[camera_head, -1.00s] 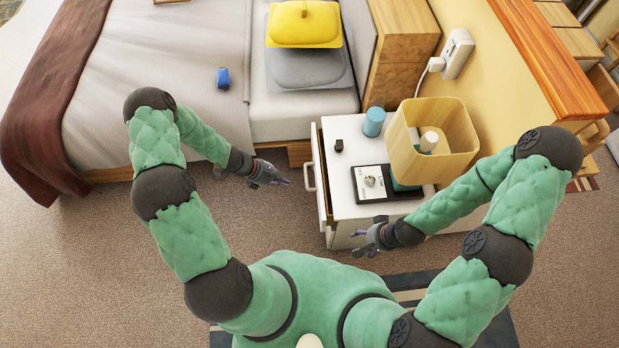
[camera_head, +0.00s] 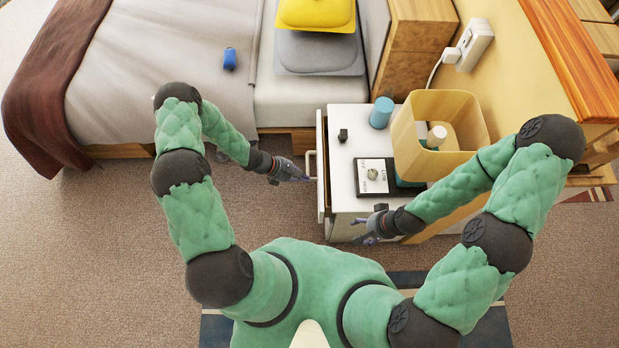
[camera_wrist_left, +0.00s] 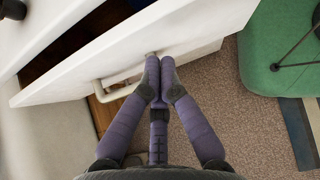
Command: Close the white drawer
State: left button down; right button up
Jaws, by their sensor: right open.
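The white drawer (camera_head: 321,170) of the white nightstand (camera_head: 343,205) stands partly open, with a narrow dark gap behind its front panel. Its pale handle (camera_head: 309,164) faces left. In the left wrist view the drawer front (camera_wrist_left: 130,60) crosses the top, with the handle (camera_wrist_left: 103,90) left of the fingers and a dark interior behind. My left gripper (camera_head: 305,178) has its fingertips together, empty, at the drawer front beside the handle; the fingertips (camera_wrist_left: 159,68) appear to touch the panel. My right gripper (camera_head: 365,230) is open and empty, by the nightstand's near side.
On the nightstand are a wooden bin-like box (camera_head: 405,140), a blue cylinder (camera_head: 381,112), a small dark cube (camera_head: 343,135) and a black-and-white item (camera_head: 372,178). The bed (camera_head: 190,60) lies behind left. Carpet (camera_head: 110,250) is clear at left.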

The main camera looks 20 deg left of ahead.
aim_at(320, 178)
pick_arm(q)
jog(key=shift+w+d, duration=0.2)
jog(key=shift+d, duration=0.4)
jog(key=shift+w+d, duration=0.15)
jog(key=shift+d, duration=0.4)
jog(key=shift+w+d, duration=0.2)
jog(key=shift+d, duration=0.5)
jog(key=shift+w+d, duration=0.15)
jog(key=shift+d, duration=0.5)
jog(key=shift+a, duration=0.1)
